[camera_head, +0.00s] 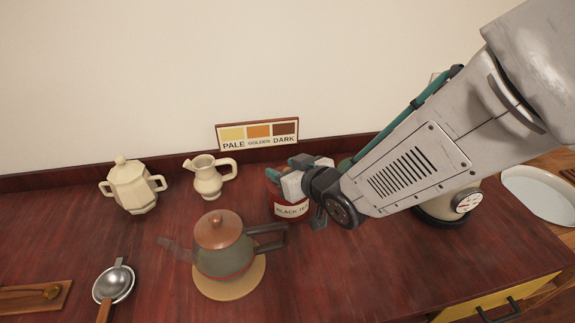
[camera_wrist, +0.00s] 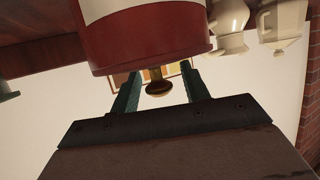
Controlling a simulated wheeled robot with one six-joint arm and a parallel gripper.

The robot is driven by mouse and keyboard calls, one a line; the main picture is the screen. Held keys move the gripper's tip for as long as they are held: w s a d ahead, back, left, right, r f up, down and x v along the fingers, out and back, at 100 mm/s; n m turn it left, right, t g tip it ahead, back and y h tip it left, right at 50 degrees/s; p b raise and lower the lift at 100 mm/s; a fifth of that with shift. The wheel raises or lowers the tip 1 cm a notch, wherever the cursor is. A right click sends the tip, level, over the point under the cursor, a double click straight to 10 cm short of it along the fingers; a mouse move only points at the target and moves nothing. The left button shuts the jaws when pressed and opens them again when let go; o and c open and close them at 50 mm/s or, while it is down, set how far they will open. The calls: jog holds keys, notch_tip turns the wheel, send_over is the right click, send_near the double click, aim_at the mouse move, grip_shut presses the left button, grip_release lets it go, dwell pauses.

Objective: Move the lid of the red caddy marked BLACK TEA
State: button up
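The red caddy (camera_head: 291,210) marked BLACK TEA stands on the dark red counter, behind and right of the teapot. My gripper (camera_head: 287,172) is over its top and hides the lid in the head view. In the wrist view the caddy (camera_wrist: 150,38) appears upside down at the top, with part of its pale label showing. The lid's brass knob (camera_wrist: 158,84) points toward my gripper. My gripper's teal fingers (camera_wrist: 160,76) are open, one on each side of the knob, with gaps visible between them and it.
A teapot (camera_head: 225,262) sits on a round mat close by. A cream jug (camera_head: 207,182) and a lidded cream pot (camera_head: 132,188) stand to the left. A PALE–GOLDEN–DARK card (camera_head: 258,134) stands behind. A strainer (camera_head: 114,284) lies front left. A dial device (camera_head: 462,202) is to the right.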

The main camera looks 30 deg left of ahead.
jog(key=shift+r, duration=0.1)
jog(key=shift+r, duration=0.3)
jog(key=v, duration=1.2)
jog(key=shift+r, duration=0.3)
jog(key=w+d+r+m+t+h, duration=0.1)
jog(key=w+d+m+h, duration=0.15)
jog(key=d, duration=0.65)
jog(key=w+d+r+m+h, duration=0.2)
jog(key=d+h, duration=0.2)
jog(key=d, duration=0.5)
jog(key=w+d+r+m+t+h, duration=0.1)
jog(key=w+d+m+h, duration=0.15)
jog(key=d, duration=0.75)
jog(key=s+d+r+m+g+h, duration=0.2)
jog(key=s+d+m+g, duration=0.4)
jog(key=s+d, duration=0.8)
jog(key=s+h, duration=0.1)
jog(key=s, duration=0.3)
jog(key=shift+s+d+r+g, duration=0.25)
jog(key=shift+r+g, duration=0.05)
jog(key=shift+r, duration=0.05)
